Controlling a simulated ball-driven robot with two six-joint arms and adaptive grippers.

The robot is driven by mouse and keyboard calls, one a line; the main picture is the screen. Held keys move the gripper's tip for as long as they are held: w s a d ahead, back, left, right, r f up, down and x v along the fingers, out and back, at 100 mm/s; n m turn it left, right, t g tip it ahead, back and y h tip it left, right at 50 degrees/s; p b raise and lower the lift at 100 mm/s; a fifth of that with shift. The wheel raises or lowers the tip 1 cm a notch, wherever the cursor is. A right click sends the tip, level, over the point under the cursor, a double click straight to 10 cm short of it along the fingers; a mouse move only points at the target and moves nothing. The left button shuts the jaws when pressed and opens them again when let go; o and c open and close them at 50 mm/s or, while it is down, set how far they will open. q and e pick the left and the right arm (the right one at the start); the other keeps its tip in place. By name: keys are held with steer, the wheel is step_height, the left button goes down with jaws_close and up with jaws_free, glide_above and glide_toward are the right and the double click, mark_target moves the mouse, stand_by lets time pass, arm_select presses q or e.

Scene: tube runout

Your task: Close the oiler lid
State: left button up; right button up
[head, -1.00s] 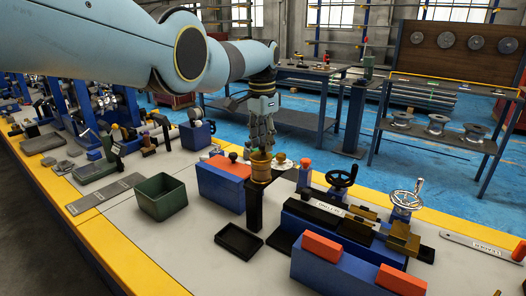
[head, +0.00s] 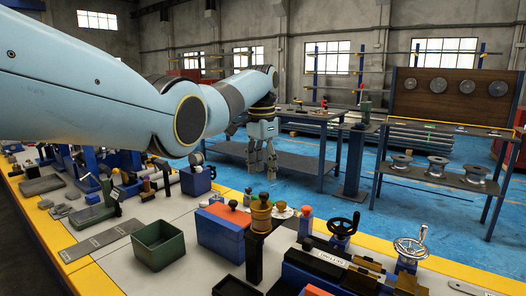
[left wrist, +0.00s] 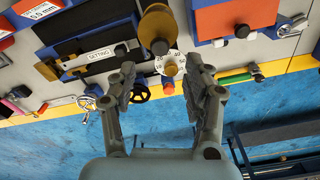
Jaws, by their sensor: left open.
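The brass oiler (head: 261,216) stands upright on a black post on the bench in the head view. A rounded brass top with a small knob shows at its upper end, and I cannot tell for sure how fully the lid sits. The oiler also shows as a round brass shape (left wrist: 157,22) at the top of the left wrist view. My left gripper (head: 262,174) is open and empty, raised behind and above the oiler, apart from it. In the left wrist view its two fingers (left wrist: 160,82) are spread with nothing between them. My right gripper is not in view.
A blue block with an orange top (head: 222,228) stands left of the oiler. A white dial (head: 281,211) and an orange-capped piece (head: 306,221) are close behind it. Handwheels (head: 411,246) stand to the right. A green bin (head: 160,243) is at the left. Air above is free.

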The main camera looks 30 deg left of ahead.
mark_target(263, 193)
arm_select(q)
step_height(263, 193, up, 6)
steer(key=shift+s+f, duration=0.1)
steer(key=shift+f, duration=0.05)
steer(key=shift+f, duration=0.1)
stand_by(0.5)
